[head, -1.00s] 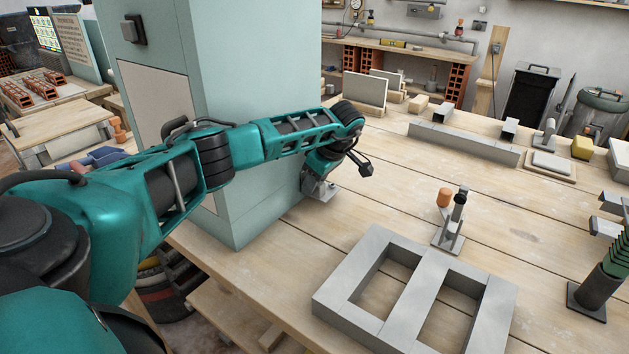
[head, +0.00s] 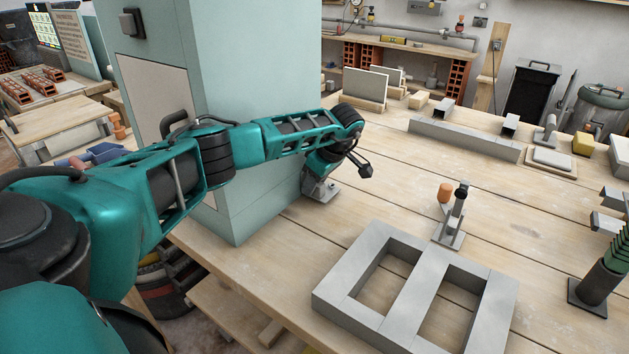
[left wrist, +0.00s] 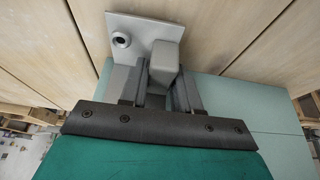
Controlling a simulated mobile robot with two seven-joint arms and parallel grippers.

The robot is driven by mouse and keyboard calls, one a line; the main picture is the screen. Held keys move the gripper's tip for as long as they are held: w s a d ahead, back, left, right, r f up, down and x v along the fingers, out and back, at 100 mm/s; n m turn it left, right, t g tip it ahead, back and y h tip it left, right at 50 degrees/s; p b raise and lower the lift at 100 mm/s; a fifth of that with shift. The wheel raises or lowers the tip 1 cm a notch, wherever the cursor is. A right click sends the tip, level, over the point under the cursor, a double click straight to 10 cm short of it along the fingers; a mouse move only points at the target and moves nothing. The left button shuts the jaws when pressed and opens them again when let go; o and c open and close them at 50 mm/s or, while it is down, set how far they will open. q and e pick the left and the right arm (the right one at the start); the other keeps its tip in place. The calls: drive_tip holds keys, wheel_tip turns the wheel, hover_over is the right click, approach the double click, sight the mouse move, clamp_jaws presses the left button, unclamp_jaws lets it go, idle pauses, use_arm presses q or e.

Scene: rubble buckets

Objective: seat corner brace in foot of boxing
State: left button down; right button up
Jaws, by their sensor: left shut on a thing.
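My left gripper (head: 318,178) is low beside the right-hand foot of the pale green boxing (head: 262,130), which stands on the wooden bench. It is shut on a grey metal piece (head: 331,189), which looks like the corner brace. In the left wrist view, the two fingers (left wrist: 161,88) grip the brace's grey block, and its flat square plate (left wrist: 148,27) with a round ring at one corner shows beyond them. Green boxing surfaces show on both sides of the brace there. I cannot tell whether the plate touches the bench or the boxing. My right gripper is not in view.
A grey two-opening block frame (head: 400,290) lies front right. Behind it stand a small grey stand (head: 452,232) and an orange cylinder (head: 445,192). A dark-based post (head: 598,285) stands at the right edge. The bench between the boxing and block frame is clear.

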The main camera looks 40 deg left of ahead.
use_arm(q)
drive_tip(key=shift+f, duration=0.55)
drive_tip(key=c, duration=0.7)
unclamp_jaws()
drive_tip(key=shift+r, duration=0.1)
drive_tip(key=shift+c, duration=0.2)
drive_tip(key=v, duration=1.3)
drive_tip(key=shift+p, duration=0.45)
